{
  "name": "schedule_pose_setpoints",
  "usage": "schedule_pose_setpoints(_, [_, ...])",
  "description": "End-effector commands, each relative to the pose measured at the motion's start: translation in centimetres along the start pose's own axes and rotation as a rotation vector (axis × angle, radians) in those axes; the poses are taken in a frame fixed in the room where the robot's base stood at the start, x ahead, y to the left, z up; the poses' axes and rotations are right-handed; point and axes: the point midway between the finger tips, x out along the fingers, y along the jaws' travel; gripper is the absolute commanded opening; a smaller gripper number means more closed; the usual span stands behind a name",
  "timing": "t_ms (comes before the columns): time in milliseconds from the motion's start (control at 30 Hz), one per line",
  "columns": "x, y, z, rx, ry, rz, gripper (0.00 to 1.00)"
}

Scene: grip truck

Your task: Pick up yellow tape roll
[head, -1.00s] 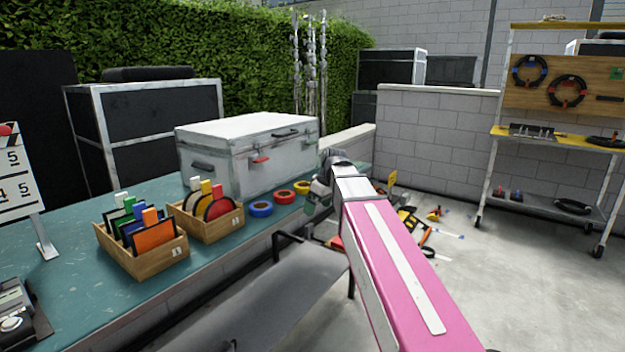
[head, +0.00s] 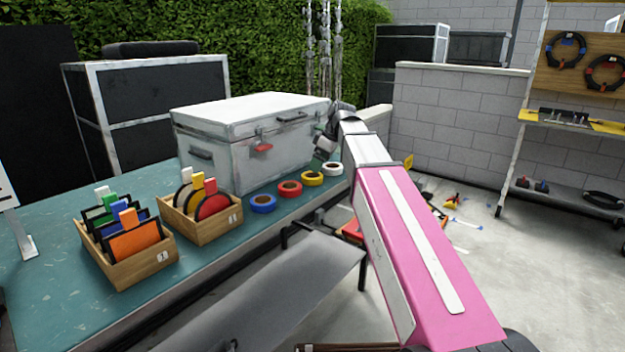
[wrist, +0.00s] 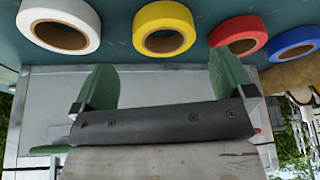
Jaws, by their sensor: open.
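The yellow tape roll (head: 313,183) lies flat on the teal table between the red roll (head: 290,193) and the white roll (head: 333,174). The blue roll (head: 263,208) lies at the near end of the row. My gripper (head: 325,146) is small and partly hidden by my arm in the head view, in front of the case's right end, above the rolls. In the wrist view its green fingers (wrist: 162,62) are spread apart with nothing between them. There the yellow roll (wrist: 160,14) shows beyond the fingertips, apart from them.
A large silver case (head: 232,155) stands behind the rolls. Two wooden boxes, one with coloured plates (head: 135,270) and one with discs (head: 210,230), stand left of the rolls. A grey bench-like surface (head: 270,290) lies in front of the table (head: 50,290).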

Motion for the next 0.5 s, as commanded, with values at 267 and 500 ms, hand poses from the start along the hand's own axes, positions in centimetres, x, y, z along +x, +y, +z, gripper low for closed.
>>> schedule_pose_setpoints(267, [1.9, -0.2, -0.2, 0.000, 0.000, 0.000, 1.00])
schedule_pose_setpoints(500, [5.0, -0.4, -0.4, 0.000, -0.001, -0.001, 1.00])
